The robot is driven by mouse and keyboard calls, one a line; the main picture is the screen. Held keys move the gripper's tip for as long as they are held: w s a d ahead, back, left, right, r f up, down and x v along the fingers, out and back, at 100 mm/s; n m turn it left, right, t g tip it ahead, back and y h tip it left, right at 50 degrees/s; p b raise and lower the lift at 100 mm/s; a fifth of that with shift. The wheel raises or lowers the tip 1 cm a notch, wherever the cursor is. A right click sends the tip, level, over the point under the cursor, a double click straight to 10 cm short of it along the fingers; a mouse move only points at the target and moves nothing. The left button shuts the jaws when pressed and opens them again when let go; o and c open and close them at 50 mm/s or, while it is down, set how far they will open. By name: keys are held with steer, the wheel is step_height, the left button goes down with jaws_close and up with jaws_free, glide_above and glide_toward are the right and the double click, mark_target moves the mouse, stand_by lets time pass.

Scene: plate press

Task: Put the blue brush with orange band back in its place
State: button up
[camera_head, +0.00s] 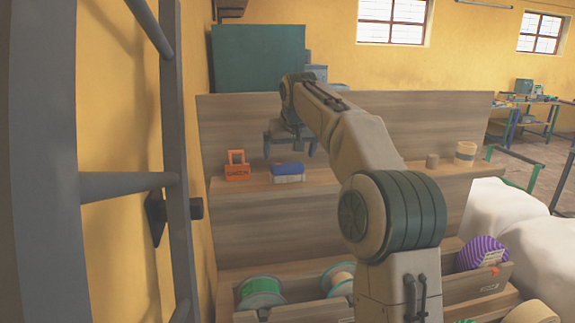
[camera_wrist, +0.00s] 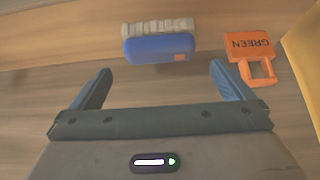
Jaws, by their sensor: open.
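The blue brush (camera_head: 287,169) lies on the wooden shelf, with its pale bristles on one side. In the wrist view the brush (camera_wrist: 160,48) has a small orange patch near its right end, and the bristle side faces the top of the picture.
An orange block with a handle, marked GREEN (camera_wrist: 245,48), lies right of the brush in the wrist view; it shows at left in the head view (camera_head: 237,170). Spools (camera_head: 260,292) fill lower bins.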

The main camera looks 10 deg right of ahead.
steer(key=s+a+r, duration=0.1)
steer(key=s+a, duration=0.1)
steer(key=s, duration=0.8)
steer(key=s+f+g, duration=0.1)
steer(key=s+f, duration=0.5)
steer(key=s, duration=0.4)
steer(key=s+d+f+g, duration=0.1)
steer(key=s+f, duration=0.6)
steer(key=s, duration=0.4)
steer(key=s+d+f+g, duration=0.1)
steer(key=s+f, duration=0.6)
steer(key=s, duration=0.3)
steer(key=shift+s, duration=0.35)
